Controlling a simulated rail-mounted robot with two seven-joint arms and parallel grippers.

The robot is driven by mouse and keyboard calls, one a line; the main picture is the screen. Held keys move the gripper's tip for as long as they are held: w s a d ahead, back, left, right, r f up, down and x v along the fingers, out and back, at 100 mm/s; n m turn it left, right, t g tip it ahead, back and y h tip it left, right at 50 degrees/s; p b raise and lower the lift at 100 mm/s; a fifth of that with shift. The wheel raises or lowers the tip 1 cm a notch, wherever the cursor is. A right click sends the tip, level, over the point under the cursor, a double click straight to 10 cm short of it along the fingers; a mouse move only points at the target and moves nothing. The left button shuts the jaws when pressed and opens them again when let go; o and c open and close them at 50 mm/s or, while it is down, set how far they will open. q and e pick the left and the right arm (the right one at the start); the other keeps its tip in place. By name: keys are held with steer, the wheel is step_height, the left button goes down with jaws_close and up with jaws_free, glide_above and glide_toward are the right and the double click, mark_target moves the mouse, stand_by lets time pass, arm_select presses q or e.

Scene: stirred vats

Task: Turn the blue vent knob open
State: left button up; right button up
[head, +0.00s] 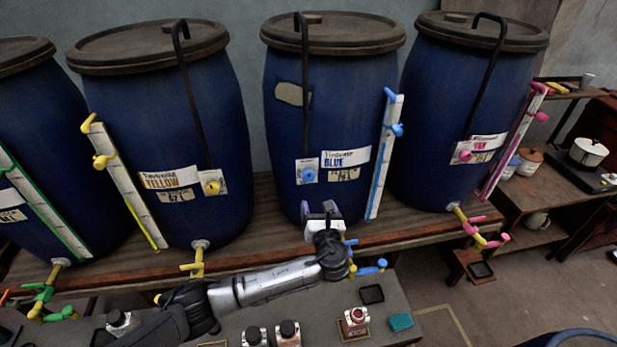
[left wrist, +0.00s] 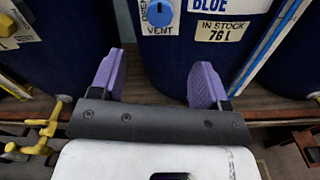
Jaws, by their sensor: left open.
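The blue vent knob (head: 308,175) is a small round knob on a white plate (head: 307,165), low on the front of the barrel labelled BLUE (head: 332,110). In the left wrist view the knob (left wrist: 159,13) is at the top edge, partly cut off, with "VENT" printed below it. My left gripper (head: 320,211) is open and empty, just below and slightly right of the knob in the head view, apart from it. Its two purple fingers (left wrist: 157,78) point toward the barrel, spread wide. My right gripper is not in view.
Similar barrels with yellow (head: 165,140) and pink (head: 460,100) fittings stand on either side on a wooden shelf (head: 395,230). A white sight gauge (head: 382,165) with blue fittings stands right of the knob. A dark lever (head: 305,100) hangs down the barrel above it.

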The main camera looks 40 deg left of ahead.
mark_target(309, 178)
arm_select(q)
steer(key=b+x, duration=0.1)
steer(key=x, duration=1.2)
steer(key=shift+w+a+b, duration=0.25)
steer(key=shift+b, duration=0.05)
steer(key=c, duration=0.9)
